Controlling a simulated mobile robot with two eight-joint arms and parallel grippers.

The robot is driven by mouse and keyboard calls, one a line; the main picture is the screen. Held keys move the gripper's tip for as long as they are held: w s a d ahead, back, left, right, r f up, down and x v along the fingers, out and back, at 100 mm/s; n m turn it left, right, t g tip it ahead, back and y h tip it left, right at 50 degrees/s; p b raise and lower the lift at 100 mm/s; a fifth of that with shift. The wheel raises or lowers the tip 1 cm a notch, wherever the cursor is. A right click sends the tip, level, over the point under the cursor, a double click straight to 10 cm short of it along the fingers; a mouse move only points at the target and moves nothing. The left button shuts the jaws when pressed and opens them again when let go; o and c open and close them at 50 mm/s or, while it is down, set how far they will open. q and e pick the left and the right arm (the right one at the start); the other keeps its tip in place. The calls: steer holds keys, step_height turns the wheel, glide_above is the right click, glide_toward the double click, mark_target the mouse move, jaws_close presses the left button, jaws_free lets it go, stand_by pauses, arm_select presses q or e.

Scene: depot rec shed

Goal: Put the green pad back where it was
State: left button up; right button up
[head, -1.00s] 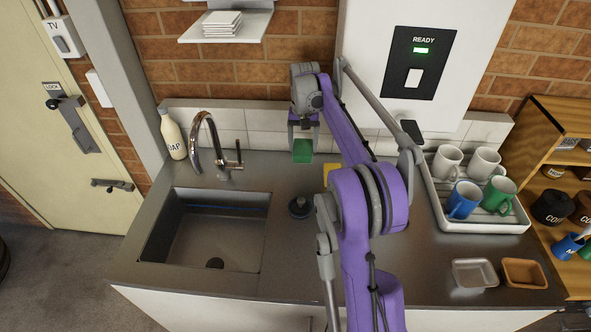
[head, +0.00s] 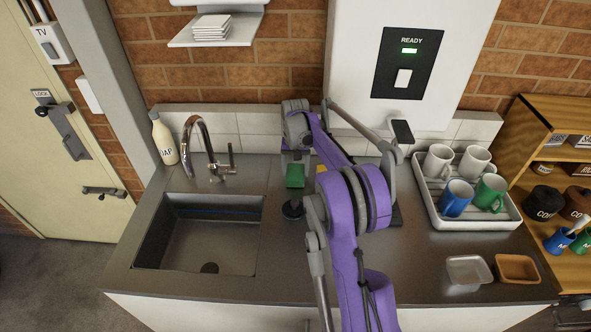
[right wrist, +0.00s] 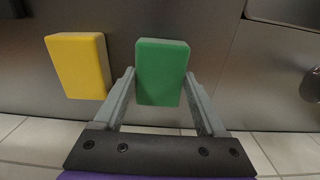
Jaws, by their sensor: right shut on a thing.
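The green pad (head: 295,176) is held in my right gripper (head: 294,163), over the counter between the sink and the yellow pad. In the right wrist view the green pad (right wrist: 162,72) sits between the two grey fingers (right wrist: 160,90), which are shut on its sides. I cannot tell whether its underside touches the counter. A yellow pad (right wrist: 78,65) lies to its left in that view, apart from it. In the head view the yellow pad (head: 321,169) is mostly hidden by my purple arm. My left gripper is not in view.
The sink (head: 205,235) with its tap (head: 208,145) is left of the gripper. A dark round object (head: 292,209) stands just in front of the green pad. A white tray of mugs (head: 470,220) and two small dishes (head: 468,270) are at the right. The tiled wall is behind.

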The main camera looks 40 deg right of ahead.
mark_target(295, 172)
steer(key=shift+f, duration=0.15)
steer(key=o, duration=1.4)
step_height(295, 172, up, 12)
steer(key=s+a+r+n+t, duration=0.25)
steer(key=s+a, duration=0.35)
steer(key=a, duration=0.5)
steer(key=s+a+f+n+t, duration=0.1)
steer(key=s+a+f, duration=0.2)
steer(key=s+a, duration=0.2)
steer(key=s+a+f+n+t, duration=0.1)
steer(key=s+a+f+n, duration=0.1)
steer(key=s+a, duration=0.3)
steer(key=s+a+f+n+t, duration=0.1)
steer(key=s+a+f, duration=0.3)
steer(key=s, duration=0.6)
steer(key=shift+s+a+f+n+p, duration=0.15)
steer(key=shift+a+f+n+p, duration=0.05)
steer(key=shift+a+n, duration=0.25)
steer(key=shift+s+a+f+n+p, duration=0.1)
steer(key=shift+a+f+n+p, duration=0.15)
steer(key=shift+a, duration=0.2)
